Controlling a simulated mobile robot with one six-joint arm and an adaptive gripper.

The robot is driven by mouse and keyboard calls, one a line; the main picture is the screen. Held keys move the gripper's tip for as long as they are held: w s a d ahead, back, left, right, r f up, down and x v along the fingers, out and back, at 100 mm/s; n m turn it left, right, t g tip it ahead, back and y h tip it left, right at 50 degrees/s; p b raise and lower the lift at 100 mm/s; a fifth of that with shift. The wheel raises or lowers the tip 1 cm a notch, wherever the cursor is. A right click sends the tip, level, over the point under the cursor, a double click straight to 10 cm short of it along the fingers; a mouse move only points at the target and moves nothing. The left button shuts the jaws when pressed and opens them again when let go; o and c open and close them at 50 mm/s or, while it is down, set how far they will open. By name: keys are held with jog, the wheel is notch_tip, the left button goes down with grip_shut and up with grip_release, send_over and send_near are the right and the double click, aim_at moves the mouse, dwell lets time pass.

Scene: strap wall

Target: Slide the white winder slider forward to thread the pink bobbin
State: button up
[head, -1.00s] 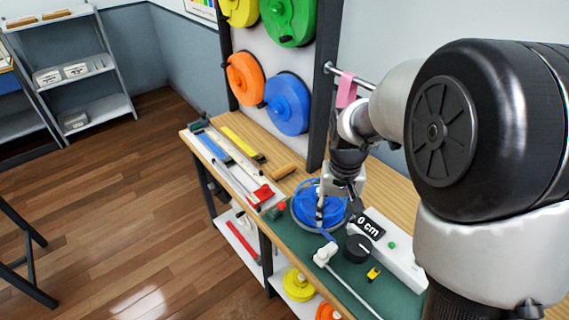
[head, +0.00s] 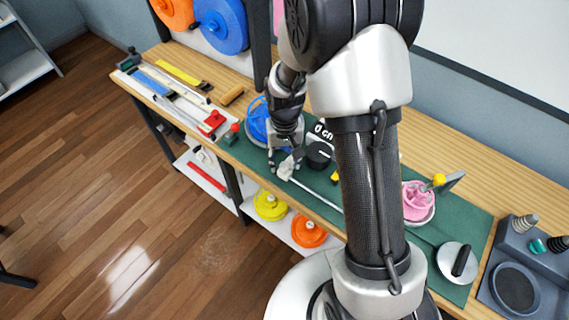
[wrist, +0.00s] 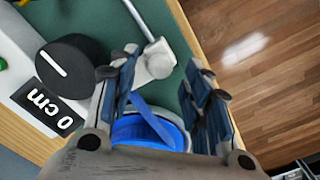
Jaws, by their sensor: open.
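The white winder slider (head: 287,168) sits on a thin rail along the front of the green mat. It also shows in the wrist view (wrist: 157,60), close to the left fingertip. My gripper (head: 282,156) is open and points down at the slider. In the wrist view its two fingers (wrist: 164,72) are spread, with nothing held; I cannot tell whether the left one touches the slider. The pink bobbin (head: 417,198) stands at the right on the mat, partly behind my arm. A blue strap (wrist: 150,108) runs from the blue reel (head: 257,122) toward the slider.
A black knob (head: 319,155) and the "0 cm" display (head: 322,130) stand close behind the slider. A white disc with a black handle (head: 457,262) lies at the right. Red-tipped tools (head: 212,121) lie left. Yellow (head: 270,204) and orange (head: 309,231) reels sit on the shelf below.

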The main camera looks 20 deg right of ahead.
jog(key=shift+f, duration=0.95)
grip_shut()
